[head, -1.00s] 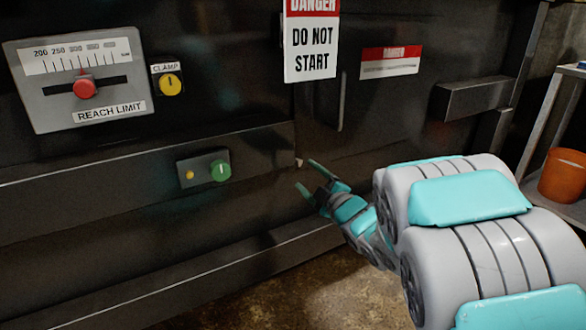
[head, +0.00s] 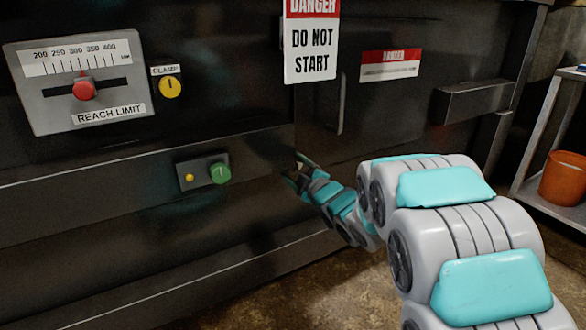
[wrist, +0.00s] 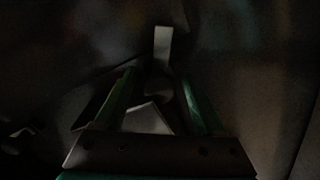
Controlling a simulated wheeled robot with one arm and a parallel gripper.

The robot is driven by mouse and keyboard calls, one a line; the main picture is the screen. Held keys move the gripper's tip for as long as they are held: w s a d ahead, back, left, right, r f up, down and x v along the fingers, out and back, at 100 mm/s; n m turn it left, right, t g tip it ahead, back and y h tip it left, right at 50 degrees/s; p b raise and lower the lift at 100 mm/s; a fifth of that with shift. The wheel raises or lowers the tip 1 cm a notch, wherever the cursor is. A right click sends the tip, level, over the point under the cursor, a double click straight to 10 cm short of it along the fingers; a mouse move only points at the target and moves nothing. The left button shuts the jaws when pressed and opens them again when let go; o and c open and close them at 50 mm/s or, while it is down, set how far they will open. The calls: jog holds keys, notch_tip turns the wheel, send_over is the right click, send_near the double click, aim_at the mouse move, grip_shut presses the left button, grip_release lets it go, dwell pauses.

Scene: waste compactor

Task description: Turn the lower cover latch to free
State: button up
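The lower cover latch shows in the wrist view as a pale upright tab (wrist: 163,42) above a dim round hub, on the dark panel. In the head view my gripper and the low light largely hide it. My gripper (head: 296,169) is at the dark machine front, right of the green knob. In the wrist view its two green fingers (wrist: 158,76) are apart, one on each side of the hub. The tab stands up past the fingertips. I cannot tell whether either finger touches the latch.
Left of my gripper is a small box with a green knob (head: 220,173) and a yellow button. Above are the reach limit panel (head: 80,110), the yellow clamp knob (head: 171,88) and a danger sign (head: 312,50). A shelf with an orange bucket (head: 563,178) stands at right.

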grip_shut()
dwell(0.4)
jog(key=shift+m+p, duration=0.35)
jog(key=shift+m, duration=0.05)
jog(key=shift+m+p, duration=0.85)
jog(key=shift+m, duration=0.15)
jog(key=m+p, duration=0.2)
jog(key=m, duration=0.1)
jog(key=m+p, duration=0.1)
jog(key=m, duration=0.2)
jog(key=shift+s+a+f+p, duration=0.1)
jog(key=shift+a+f+p, duration=0.05)
jog(key=shift+p, duration=0.25)
jog(key=shift+o, duration=0.2)
grip_release()
